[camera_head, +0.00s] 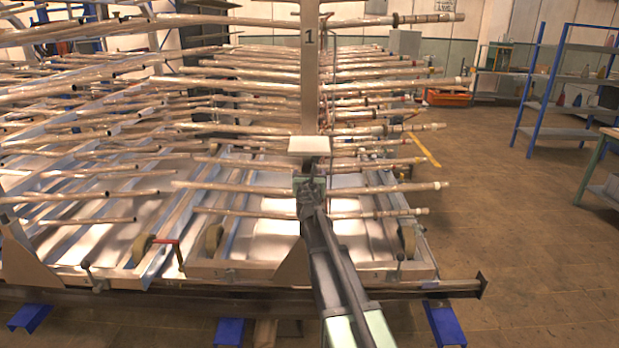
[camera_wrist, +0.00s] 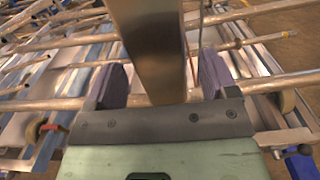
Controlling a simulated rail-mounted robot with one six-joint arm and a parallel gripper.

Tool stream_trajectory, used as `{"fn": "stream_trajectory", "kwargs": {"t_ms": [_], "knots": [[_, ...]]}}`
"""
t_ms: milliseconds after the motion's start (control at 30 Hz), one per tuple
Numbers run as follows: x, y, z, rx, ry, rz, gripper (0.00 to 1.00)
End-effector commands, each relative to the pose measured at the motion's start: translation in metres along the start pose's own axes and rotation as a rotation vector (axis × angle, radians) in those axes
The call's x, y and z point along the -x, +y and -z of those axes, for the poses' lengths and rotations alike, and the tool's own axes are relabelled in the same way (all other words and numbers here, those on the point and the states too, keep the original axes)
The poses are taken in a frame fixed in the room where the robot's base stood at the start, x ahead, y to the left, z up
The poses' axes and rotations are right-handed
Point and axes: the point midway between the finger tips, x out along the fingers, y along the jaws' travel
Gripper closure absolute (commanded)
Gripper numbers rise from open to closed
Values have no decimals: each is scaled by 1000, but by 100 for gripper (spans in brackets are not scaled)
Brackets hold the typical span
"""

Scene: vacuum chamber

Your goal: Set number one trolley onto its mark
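The number one trolley (camera_head: 311,85) shows in the head view as a tall upright post marked "1", with many pale rods on both sides and a low wheeled base frame (camera_head: 210,270). My gripper (camera_head: 311,180) is at the lower part of that post, below a small pale plate (camera_head: 309,145). In the wrist view the post (camera_wrist: 152,45) stands between the two purple finger pads of my gripper (camera_wrist: 165,85). Narrow gaps show on both sides, so the fingers look open around it. The floor mark cannot be made out.
A dark rail (camera_head: 400,292) with blue feet (camera_head: 443,322) runs along the front of the trolley. More rods and frames crowd the left. Blue shelving (camera_head: 565,105) and a green bench (camera_head: 600,170) stand at right. Brown floor (camera_head: 490,220) between is clear.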

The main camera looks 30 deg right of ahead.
Motion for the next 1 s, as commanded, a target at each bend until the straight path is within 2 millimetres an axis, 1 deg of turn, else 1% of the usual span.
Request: {"fn": "stream_trajectory", "kwargs": {"t_ms": [233,333,467,600,733,833,1000], "knots": [[2,0,0,0,0,0,21],[9,0,0,0,0,0,21],[33,-1,0,0,0,-1,21],[70,-1,0,0,0,-1,21],[99,0,0,0,0,-1,21],[109,0,0,0,0,0,21],[109,0,0,0,0,0,21]]}}
